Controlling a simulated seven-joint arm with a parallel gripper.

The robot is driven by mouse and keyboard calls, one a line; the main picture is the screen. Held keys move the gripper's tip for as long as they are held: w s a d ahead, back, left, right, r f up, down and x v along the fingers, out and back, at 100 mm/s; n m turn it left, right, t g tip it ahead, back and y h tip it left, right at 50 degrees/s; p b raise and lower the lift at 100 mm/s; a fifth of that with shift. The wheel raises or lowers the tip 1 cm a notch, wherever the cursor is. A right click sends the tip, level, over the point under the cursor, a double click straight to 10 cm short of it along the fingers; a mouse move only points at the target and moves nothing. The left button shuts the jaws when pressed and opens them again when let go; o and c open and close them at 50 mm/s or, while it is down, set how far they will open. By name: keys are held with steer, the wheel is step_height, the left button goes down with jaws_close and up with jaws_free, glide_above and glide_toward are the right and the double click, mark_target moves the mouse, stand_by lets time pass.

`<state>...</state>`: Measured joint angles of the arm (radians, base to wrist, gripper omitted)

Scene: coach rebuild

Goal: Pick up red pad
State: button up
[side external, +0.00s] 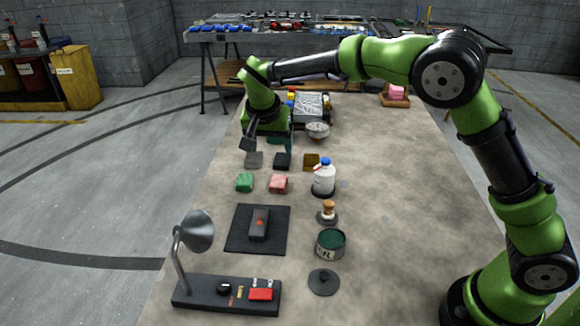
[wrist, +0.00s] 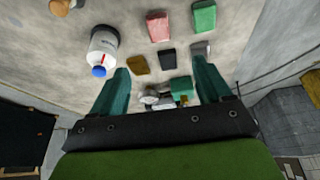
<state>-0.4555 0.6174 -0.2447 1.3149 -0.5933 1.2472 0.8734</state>
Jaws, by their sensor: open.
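The red pad (side external: 278,184) lies flat on the worktable, just right of a green pad (side external: 245,182). In the wrist view the red pad (wrist: 158,26) is near the top, beyond the fingertips, with the green pad (wrist: 204,17) to its right. My gripper (wrist: 160,75) is open, with its two teal fingers apart and the red pad outside them. In the side view it hangs behind the row of grey, black and brown pads, farther from the camera than the red pad. Its fingers are partly hidden there.
Grey (side external: 254,160), black (side external: 282,161) and brown (side external: 311,161) pads lie behind the red pad. A white bottle with a blue cap (side external: 324,178) stands to its right. A dark mat with a block (side external: 240,243), a tin (side external: 330,243) and a lamp (side external: 197,232) are nearer the camera.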

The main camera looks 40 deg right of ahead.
mark_target(278, 181)
steer(key=x, duration=1.6)
steer(key=shift+d+f, duration=0.15)
steer(key=shift+f, duration=0.15)
steer(key=shift+c, duration=0.4)
steer(key=c, duration=1)
steer(key=shift+c, duration=0.2)
step_height(278, 181, up, 10)
